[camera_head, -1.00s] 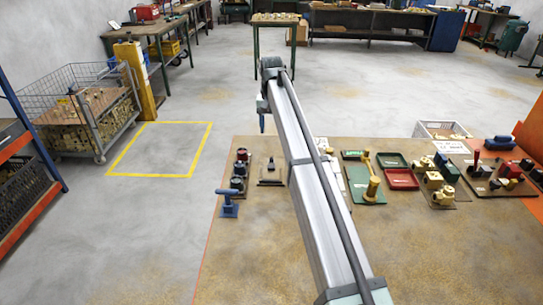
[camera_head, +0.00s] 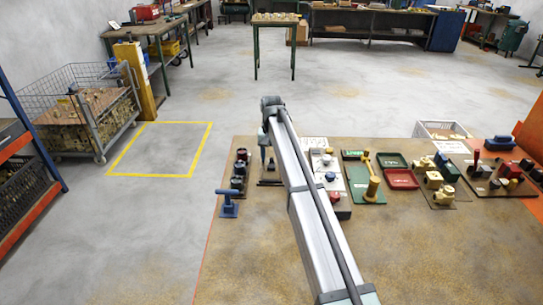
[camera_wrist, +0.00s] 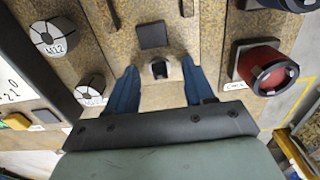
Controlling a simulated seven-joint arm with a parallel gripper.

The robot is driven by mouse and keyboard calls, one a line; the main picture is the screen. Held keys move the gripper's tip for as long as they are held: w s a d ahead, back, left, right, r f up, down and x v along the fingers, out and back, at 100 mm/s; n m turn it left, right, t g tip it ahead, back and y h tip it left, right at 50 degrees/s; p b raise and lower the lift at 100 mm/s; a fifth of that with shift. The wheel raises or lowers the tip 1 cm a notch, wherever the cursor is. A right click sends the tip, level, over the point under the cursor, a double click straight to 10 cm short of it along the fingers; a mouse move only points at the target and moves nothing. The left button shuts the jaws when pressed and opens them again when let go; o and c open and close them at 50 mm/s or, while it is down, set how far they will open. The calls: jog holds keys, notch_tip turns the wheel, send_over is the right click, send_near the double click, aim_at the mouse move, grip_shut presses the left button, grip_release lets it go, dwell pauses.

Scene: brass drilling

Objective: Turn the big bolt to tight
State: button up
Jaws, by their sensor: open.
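My gripper (camera_wrist: 159,66) is open, its two blue fingers pointing down at a panel in the wrist view. Between the fingertips is a small dark upright piece (camera_wrist: 160,72) on a pale base, with a black square pad (camera_wrist: 152,36) just beyond it. I see no contact with the fingers. Two grey-white round heads stand to the left, one marked M12 (camera_wrist: 55,37) and another (camera_wrist: 90,88) close to the left finger. I cannot tell which part is the big bolt. In the head view my gripper (camera_head: 264,155) is over a small dark board (camera_head: 270,182).
Red (camera_wrist: 268,70) and dark round knobs stand right of the fingers in the wrist view. In the head view, black round fixtures (camera_head: 237,181) and a blue T-handle (camera_head: 228,204) lie left, and a green board (camera_head: 365,185) and red tray (camera_head: 401,179) right.

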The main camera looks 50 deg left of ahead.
grip_shut()
dwell(0.5)
jog(key=shift+m, duration=0.3)
jog(key=m, duration=0.3)
jog(key=shift+m, duration=2.3)
grip_release()
